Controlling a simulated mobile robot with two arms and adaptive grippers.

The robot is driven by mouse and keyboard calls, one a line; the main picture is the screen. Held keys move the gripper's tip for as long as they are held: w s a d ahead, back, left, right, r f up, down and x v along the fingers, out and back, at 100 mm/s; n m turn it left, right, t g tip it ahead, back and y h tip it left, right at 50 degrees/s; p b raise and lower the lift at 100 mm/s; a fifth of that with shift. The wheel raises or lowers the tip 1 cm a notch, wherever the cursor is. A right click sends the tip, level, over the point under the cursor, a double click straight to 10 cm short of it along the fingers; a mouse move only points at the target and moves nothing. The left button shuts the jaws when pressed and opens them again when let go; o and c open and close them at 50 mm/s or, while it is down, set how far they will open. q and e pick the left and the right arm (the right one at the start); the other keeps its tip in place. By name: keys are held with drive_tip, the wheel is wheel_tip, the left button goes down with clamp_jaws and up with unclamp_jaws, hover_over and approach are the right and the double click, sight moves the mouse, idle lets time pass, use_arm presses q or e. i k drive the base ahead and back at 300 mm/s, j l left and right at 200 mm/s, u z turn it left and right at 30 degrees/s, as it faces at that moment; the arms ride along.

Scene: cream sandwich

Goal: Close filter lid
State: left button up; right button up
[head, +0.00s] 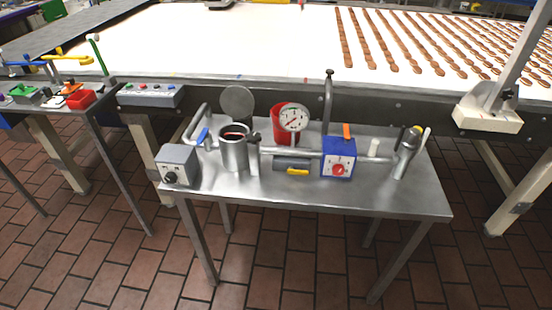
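A silver cylindrical filter housing (235,155) stands on the left half of a metal table (390,200) in the head view. Its top is open, and something dark red shows inside the rim. A round grey lid (238,103) stands upright above and behind the housing, tilted away from the opening. The hinge between lid and housing is too small to make out clearly. Neither of my grippers is in view.
A grey box with a knob (178,165), a pressure gauge (294,119), a red container (279,112), a blue box (339,158) and pipes crowd the metal table. The table's front strip is clear. Behind runs a white conveyor (230,45) with rows of brown biscuits (410,45).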

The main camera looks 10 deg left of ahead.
sight(237, 102)
drive_tip(key=i+j+z, duration=0.15)
drive_tip(key=j, duration=0.3)
drive_tip(key=i+j+z, duration=0.1)
drive_tip(key=j, duration=0.35)
drive_tip(key=i+j+z, duration=0.15)
drive_tip(key=j, duration=0.3)
